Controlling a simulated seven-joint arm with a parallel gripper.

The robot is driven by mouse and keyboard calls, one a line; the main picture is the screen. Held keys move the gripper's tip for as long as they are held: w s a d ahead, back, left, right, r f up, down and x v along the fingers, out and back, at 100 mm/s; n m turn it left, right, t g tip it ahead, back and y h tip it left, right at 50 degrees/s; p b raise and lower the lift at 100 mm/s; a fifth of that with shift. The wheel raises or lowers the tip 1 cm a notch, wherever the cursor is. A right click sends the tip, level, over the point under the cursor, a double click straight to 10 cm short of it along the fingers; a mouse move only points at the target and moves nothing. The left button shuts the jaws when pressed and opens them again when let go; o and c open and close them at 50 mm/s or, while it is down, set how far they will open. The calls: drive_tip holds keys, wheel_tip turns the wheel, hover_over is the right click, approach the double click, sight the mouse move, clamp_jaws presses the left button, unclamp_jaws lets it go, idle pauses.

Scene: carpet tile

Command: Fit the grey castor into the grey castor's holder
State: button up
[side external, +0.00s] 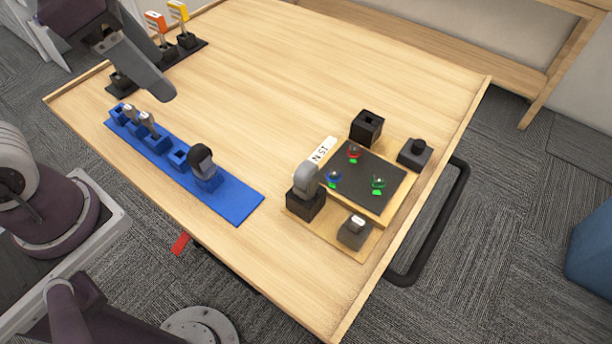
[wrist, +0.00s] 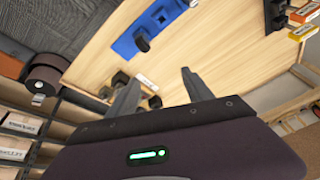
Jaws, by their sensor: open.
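The grey castor (side external: 306,178) is a rounded grey wheel piece. It stands upright in or on a dark square block (side external: 306,204) at the left corner of the small wooden board; I cannot tell how deep it sits. A dark open-topped socket (side external: 367,127) stands empty behind that board. I cannot tell for certain which block is the grey castor's holder. My gripper (side external: 152,84) is over the far left of the table, well away from the castor. In the wrist view its two fingers (wrist: 160,76) are spread with nothing gripped between them.
A blue rack (side external: 236,201) holds a black castor (side external: 202,162) and several small grey pieces. The board has a dark panel (side external: 375,180) with coloured rings, a knobbed block (side external: 414,153) and a block with a pale top (side external: 354,232). Orange and yellow tagged pieces stand far left. The table's middle is clear.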

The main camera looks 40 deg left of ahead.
drive_tip(key=w+d+f+m+g, duration=0.3)
drive_tip(key=w+d+m, duration=0.35)
drive_tip(key=d, duration=0.25)
drive_tip(key=m, duration=0.5)
hover_over(306, 166)
drive_tip(key=a, duration=0.2)
wheel_tip(306, 166, down, 5)
drive_tip(key=shift+w+d+f+m+g+y, duration=0.15)
drive_tip(key=shift+d+f+m+g, duration=0.15)
drive_tip(key=shift+d+f, duration=0.15)
drive_tip(key=shift+w+d+f+m+g+y, duration=0.15)
drive_tip(key=shift+d+f+m+g, duration=0.1)
drive_tip(key=shift+d+f, duration=0.2)
drive_tip(key=f, duration=0.6)
drive_tip(key=shift+s+d+f, duration=0.1)
drive_tip(key=shift+s+f, duration=0.05)
drive_tip(key=shift+s, duration=0.2)
clamp_jaws()
